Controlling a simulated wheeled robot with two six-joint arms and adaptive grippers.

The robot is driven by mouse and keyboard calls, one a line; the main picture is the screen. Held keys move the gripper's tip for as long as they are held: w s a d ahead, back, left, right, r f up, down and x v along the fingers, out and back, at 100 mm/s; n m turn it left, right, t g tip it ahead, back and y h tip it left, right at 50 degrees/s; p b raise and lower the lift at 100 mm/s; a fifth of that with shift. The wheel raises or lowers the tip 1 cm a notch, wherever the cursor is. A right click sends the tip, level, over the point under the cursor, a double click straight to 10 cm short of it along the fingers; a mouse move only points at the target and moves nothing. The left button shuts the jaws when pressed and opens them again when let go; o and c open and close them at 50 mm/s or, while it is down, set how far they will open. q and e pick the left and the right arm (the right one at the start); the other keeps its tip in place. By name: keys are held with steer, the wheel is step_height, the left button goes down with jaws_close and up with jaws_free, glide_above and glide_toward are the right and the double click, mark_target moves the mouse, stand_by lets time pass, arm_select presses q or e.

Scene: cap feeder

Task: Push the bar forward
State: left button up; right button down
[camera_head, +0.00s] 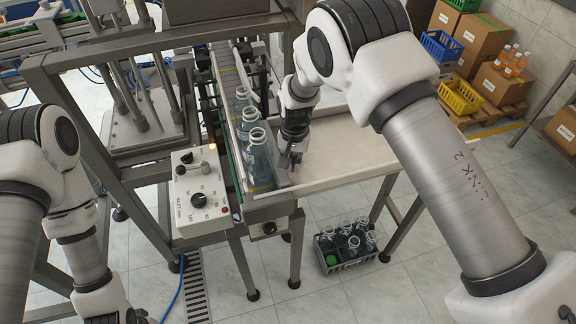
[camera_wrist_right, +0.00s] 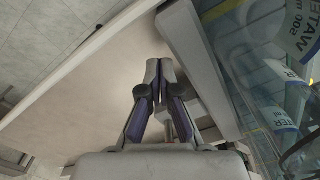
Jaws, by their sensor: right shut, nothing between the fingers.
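My right gripper (camera_head: 290,158) is shut and empty, pointing down beside the bottle row at the feeder's near end. In the right wrist view its closed fingertips (camera_wrist_right: 160,66) are close beside a grey bar (camera_wrist_right: 192,48); I cannot tell whether they touch it. The bar lies between the pale table surface (camera_wrist_right: 80,92) and the clear bottles (camera_wrist_right: 272,85). In the head view the bar is hard to make out behind the gripper. My left gripper (camera_head: 132,317) shows only partly at the bottom edge; its fingers are not clear.
Bottles (camera_head: 259,158) stand in a row on the conveyor (camera_head: 228,75). The pale table (camera_head: 345,145) is bare right of my gripper. A control box (camera_head: 200,190) stands left of the conveyor. A crate of bottles (camera_head: 345,262) is on the floor.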

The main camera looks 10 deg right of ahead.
arm_select(q)
steer(key=shift+r, duration=0.65)
arm_select(e)
step_height(320, 180, up, 8)
steer(key=d, duration=0.1)
steer(key=shift+d+f, duration=0.2)
steer(key=shift+d, duration=0.15)
